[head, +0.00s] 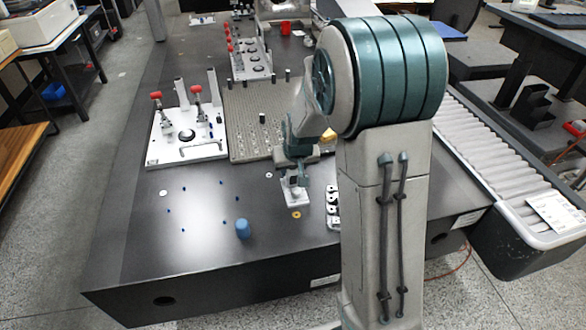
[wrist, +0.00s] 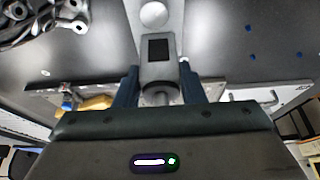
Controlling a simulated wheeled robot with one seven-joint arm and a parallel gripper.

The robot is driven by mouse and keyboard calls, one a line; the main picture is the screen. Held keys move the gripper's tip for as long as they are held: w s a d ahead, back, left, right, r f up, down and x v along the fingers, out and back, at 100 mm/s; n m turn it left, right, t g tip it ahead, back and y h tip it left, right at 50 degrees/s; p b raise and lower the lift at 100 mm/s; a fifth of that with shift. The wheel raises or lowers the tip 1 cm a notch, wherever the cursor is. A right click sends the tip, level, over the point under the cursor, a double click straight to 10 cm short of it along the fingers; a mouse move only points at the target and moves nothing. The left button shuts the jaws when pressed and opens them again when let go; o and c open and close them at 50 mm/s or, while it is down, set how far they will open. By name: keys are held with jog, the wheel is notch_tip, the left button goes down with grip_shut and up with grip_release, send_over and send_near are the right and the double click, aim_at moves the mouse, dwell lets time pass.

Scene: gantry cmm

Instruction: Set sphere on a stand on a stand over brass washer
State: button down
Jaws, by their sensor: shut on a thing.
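My gripper (head: 294,178) is shut on the sphere on a stand (head: 294,197), a pale grey piece below the fingers. In the wrist view the stand (wrist: 160,72) sits between the two dark fingers, with a dark square on its face and a pale round part beyond it. The brass washer (head: 296,214) lies flat on the dark table just in front of the held stand in the head view, apart from it in the picture. I cannot make out the washer in the wrist view. I cannot tell whether the stand touches the table.
A blue cylinder (head: 243,229) stands on the dark table (head: 140,240) at front left. Metal parts (head: 333,205) lie right of the washer. A white fixture plate with red-tipped clamps (head: 187,150) and a perforated plate (head: 250,105) are behind. Small blue pegs dot the left.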

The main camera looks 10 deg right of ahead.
aim_at(294, 186)
jog(key=shift+f+b, duration=2.35)
jog(key=shift+f, duration=0.95)
jog(key=shift+s, duration=0.1)
jog(key=shift+f+b, duration=0.3)
jog(key=shift+b, duration=0.1)
jog(key=c, duration=0.8)
grip_release()
jog(key=shift+c, duration=0.2)
jog(key=shift+s, duration=0.1)
jog(key=p+v, duration=0.1)
jog(key=v, duration=1.2)
jog(key=shift+s+r, duration=0.15)
jog(key=shift+r, duration=0.2)
jog(key=shift+r, duration=0.1)
